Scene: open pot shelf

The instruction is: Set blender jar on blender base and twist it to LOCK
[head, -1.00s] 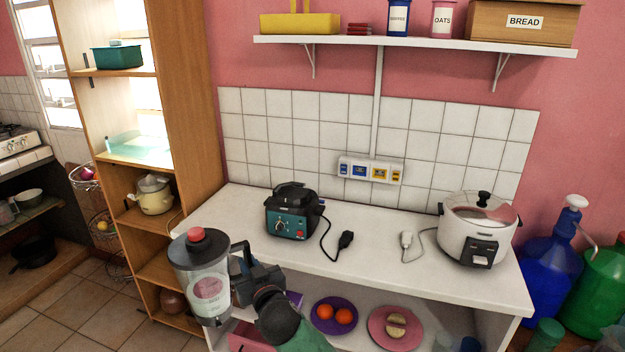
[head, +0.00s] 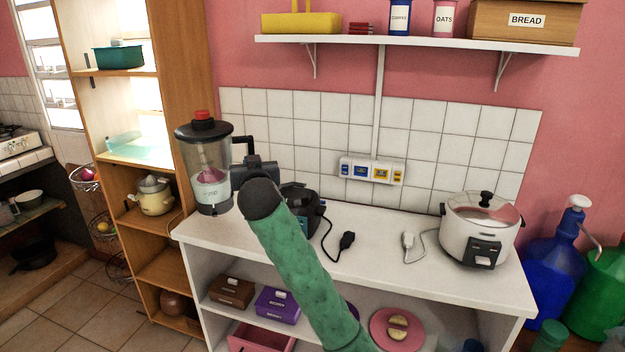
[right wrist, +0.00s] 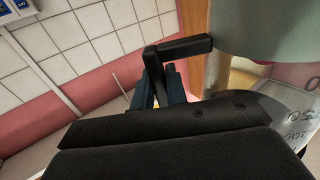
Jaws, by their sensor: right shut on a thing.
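The blender jar (head: 211,170) is clear, with a black lid, a red cap and pinkish contents. It is upright at the left end of the counter, held up by my right gripper (head: 246,168), which is shut on its black handle (head: 243,146). The right wrist view shows the handle (right wrist: 187,48) between the fingers and part of the jar (right wrist: 232,75) at right. The blender base (head: 312,208), teal and black, stands on the counter to the right of the jar. My left gripper is not in view.
A white rice cooker (head: 478,222) stands at the counter's right. Black (head: 347,240) and white (head: 408,240) plugs lie between it and the base. A wooden shelf unit (head: 190,90) rises just left of the jar. A wall shelf (head: 415,44) runs above; the middle counter is free.

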